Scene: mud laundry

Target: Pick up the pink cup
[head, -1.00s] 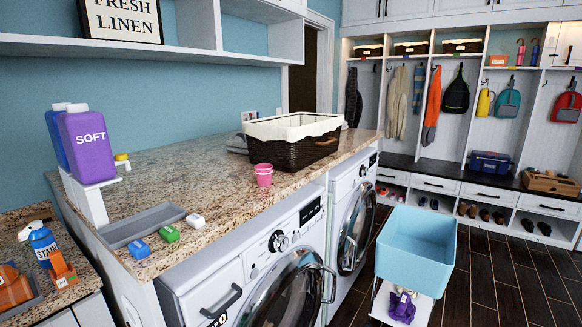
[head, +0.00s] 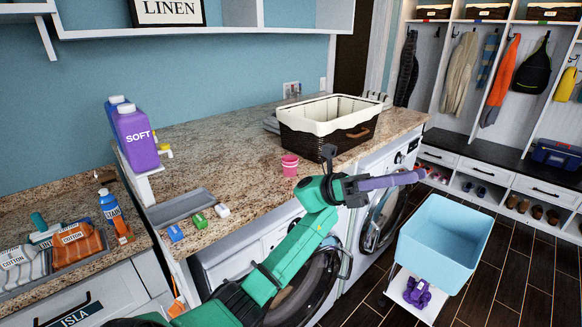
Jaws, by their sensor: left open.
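The pink cup (head: 290,165) stands upright on the granite counter (head: 245,160), near its front edge and left of the dark wicker basket. My left arm comes in from the bottom, green and black. Its left gripper (head: 408,178), with purple fingers, points right, in front of the counter and well to the right of the cup. It is open with nothing seen in it. The cup is in plain view, apart from the gripper. My right gripper is not in view.
The wicker basket (head: 327,142) with a white liner stands behind and right of the cup. A grey tray (head: 187,205) and small coloured boxes lie left. A purple SOFT bottle (head: 136,137) stands at the left.

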